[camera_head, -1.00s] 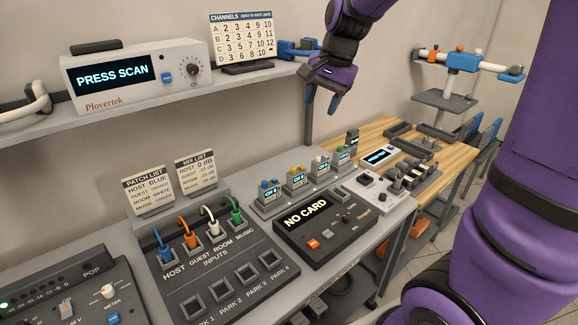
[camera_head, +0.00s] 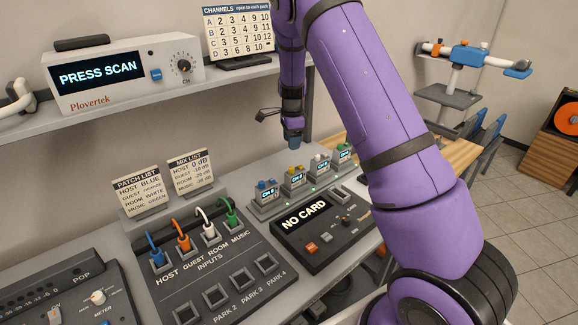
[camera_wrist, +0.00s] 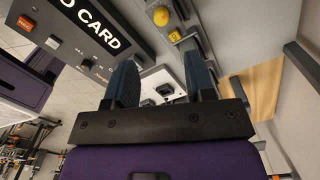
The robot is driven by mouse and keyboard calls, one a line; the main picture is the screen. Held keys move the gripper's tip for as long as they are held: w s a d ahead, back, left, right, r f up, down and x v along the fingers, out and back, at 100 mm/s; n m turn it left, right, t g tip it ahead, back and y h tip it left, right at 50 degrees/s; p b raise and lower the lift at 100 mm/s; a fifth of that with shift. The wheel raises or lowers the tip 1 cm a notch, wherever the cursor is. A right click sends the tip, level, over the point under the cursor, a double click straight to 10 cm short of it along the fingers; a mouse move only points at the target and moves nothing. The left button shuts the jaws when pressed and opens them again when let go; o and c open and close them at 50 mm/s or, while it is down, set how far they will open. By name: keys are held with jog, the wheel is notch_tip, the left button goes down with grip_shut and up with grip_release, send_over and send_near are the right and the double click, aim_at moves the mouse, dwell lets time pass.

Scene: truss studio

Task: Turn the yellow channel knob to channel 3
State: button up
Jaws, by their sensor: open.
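The yellow channel knob (camera_head: 295,169) sits on top of a small grey pack with a lit display, second from left in a row on the desk. Its channel digit is too small to read surely. A yellow knob also shows at the top of the wrist view (camera_wrist: 161,17). My gripper (camera_head: 292,139) hangs behind and above the row, apart from the knob, its fingers pointing down. In the wrist view my gripper (camera_wrist: 161,78) is open, with nothing between its two dark blue fingers.
The neighbouring packs carry a blue knob (camera_head: 265,185), a white knob (camera_head: 318,160) and a green knob (camera_head: 343,148). The NO CARD console (camera_head: 322,235) stands in front. A shelf (camera_head: 150,105) with the PRESS SCAN unit (camera_head: 125,75) and channel chart (camera_head: 238,33) runs above.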

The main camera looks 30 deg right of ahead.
aim_at(291, 168)
notch_tip(291, 168, down, 11)
jog(key=shift+w+f, duration=0.1)
jog(key=shift+w, duration=0.05)
dwell(0.4)
grip_shut()
jog(key=shift+n, duration=0.3)
